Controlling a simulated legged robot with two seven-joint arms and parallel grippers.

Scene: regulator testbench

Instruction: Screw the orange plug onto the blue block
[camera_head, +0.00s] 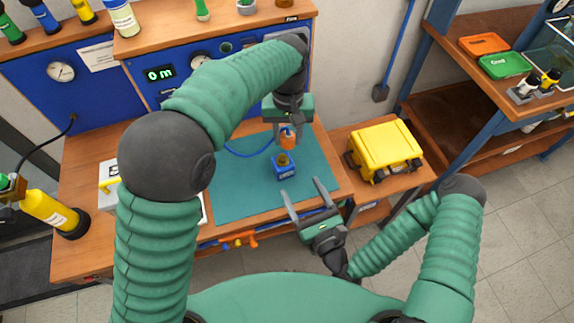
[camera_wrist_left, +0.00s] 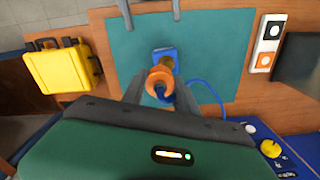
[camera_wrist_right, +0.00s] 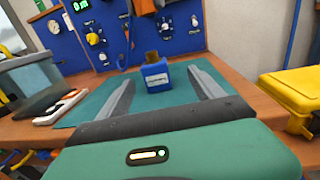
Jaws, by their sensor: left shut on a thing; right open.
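The blue block (camera_head: 284,172) stands upright on the teal mat (camera_head: 235,190), with a brass fitting (camera_head: 283,158) on its top. My left gripper (camera_head: 288,132) points down and is shut on the orange plug (camera_head: 288,141), just above the fitting; I cannot tell whether they touch. In the left wrist view the orange plug (camera_wrist_left: 159,84) overlaps the brass fitting, with the blue block (camera_wrist_left: 165,53) beyond. My right gripper (camera_head: 302,196) is open and empty at the mat's front edge. In the right wrist view the block (camera_wrist_right: 157,78) stands beyond its spread fingers, clear of them.
A blue hose (camera_head: 248,154) runs over the mat to the plug. A yellow case (camera_head: 385,150) sits on the lower bench at right. A blue panel with gauges (camera_head: 160,75) stands behind. A yellow cylinder (camera_head: 48,210) is at far left. The mat around the block is mostly clear.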

